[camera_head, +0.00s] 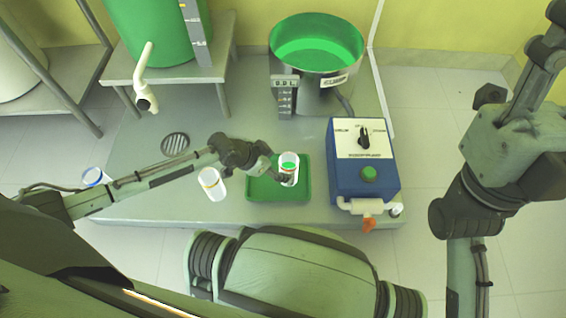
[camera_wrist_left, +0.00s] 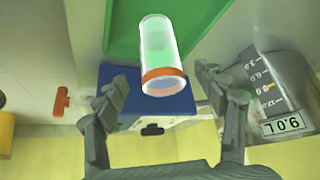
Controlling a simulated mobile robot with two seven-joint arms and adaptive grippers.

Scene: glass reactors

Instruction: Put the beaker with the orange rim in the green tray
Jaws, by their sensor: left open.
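The beaker with the orange rim (camera_wrist_left: 163,80) is clear glass with a green tint inside. In the wrist view it lies between the two spread fingers of my left gripper (camera_wrist_left: 165,86), its rim end nearest the camera. In the head view the same beaker (camera_head: 289,168) appears upright over the right part of the green tray (camera_head: 262,192). Its base seems to rest in the tray, though exact contact is hard to see. My left gripper (camera_head: 277,170) is open at the beaker's left side. My right arm is at the right; its gripper does not show.
A second beaker with a yellowish band (camera_head: 212,184) stands left of the tray. A blue-rimmed one (camera_head: 93,177) is farther left. A blue control box (camera_head: 360,185) with a tap stands close right of the tray. A steel vessel (camera_head: 317,50) with green liquid stands behind.

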